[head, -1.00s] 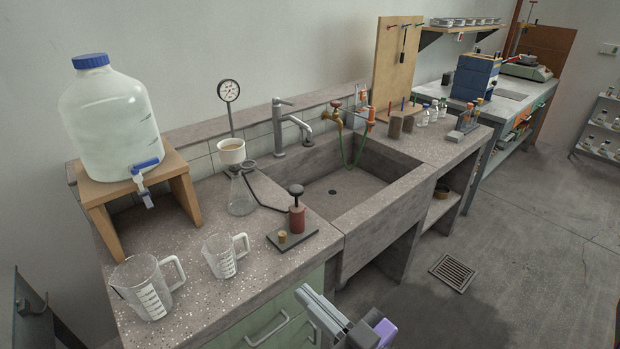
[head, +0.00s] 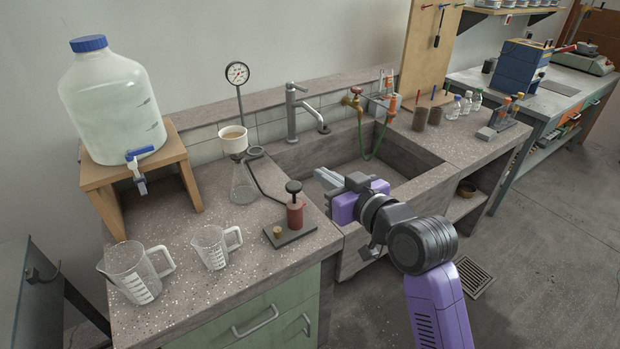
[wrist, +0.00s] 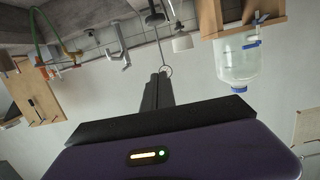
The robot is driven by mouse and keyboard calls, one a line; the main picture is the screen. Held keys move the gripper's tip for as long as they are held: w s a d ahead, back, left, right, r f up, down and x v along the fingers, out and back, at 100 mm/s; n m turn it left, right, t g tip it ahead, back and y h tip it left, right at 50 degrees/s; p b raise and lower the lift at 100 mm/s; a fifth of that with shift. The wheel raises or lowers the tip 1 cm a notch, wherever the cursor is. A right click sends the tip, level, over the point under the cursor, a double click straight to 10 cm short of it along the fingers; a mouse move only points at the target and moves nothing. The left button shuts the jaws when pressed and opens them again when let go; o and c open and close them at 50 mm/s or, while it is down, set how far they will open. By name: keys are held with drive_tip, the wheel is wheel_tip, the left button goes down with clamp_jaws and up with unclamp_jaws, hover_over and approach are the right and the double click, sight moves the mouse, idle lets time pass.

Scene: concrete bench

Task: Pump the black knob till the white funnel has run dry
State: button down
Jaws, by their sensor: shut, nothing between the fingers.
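The black knob (head: 293,187) tops a red pump cylinder (head: 295,215) on a dark base plate near the bench's front edge. The knob stands up on a short rod above the cylinder. The white funnel (head: 233,145) sits upright on a clear conical flask (head: 244,186), left of and behind the pump. A tan surface shows inside the funnel; I cannot tell its depth. My gripper (head: 322,178) is shut and empty, right of the knob and apart from it, over the sink's near left side. The wrist view, upside down, shows the closed fingers (wrist: 158,80), the knob (wrist: 155,19) and funnel (wrist: 182,43).
A dark hose runs from the flask to the pump. A round gauge (head: 237,74) stands behind the funnel. Two clear jugs (head: 137,274) (head: 211,247) stand front left. A large bottle (head: 110,105) rests on a wooden stand. The sink (head: 345,190) and tap (head: 291,115) lie right.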

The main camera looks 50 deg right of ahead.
drive_tip(key=shift+a+f+g, duration=0.3)
drive_tip(key=shift+f+g, duration=0.1)
drive_tip(key=shift+f, duration=0.35)
drive_tip(key=p, duration=0.1)
hover_over(294, 194)
drive_tip(key=d, duration=0.1)
wheel_tip(294, 194, down, 2)
drive_tip(key=shift+s+f, duration=0.2)
drive_tip(key=shift+f, duration=0.55)
drive_tip(key=shift+s+f, duration=0.15)
drive_tip(key=shift+f, duration=0.6)
drive_tip(key=shift+s+f, duration=0.2)
drive_tip(key=shift+f, duration=0.55)
drive_tip(key=shift+f+b, duration=1.3)
drive_tip(key=shift+f, duration=0.85)
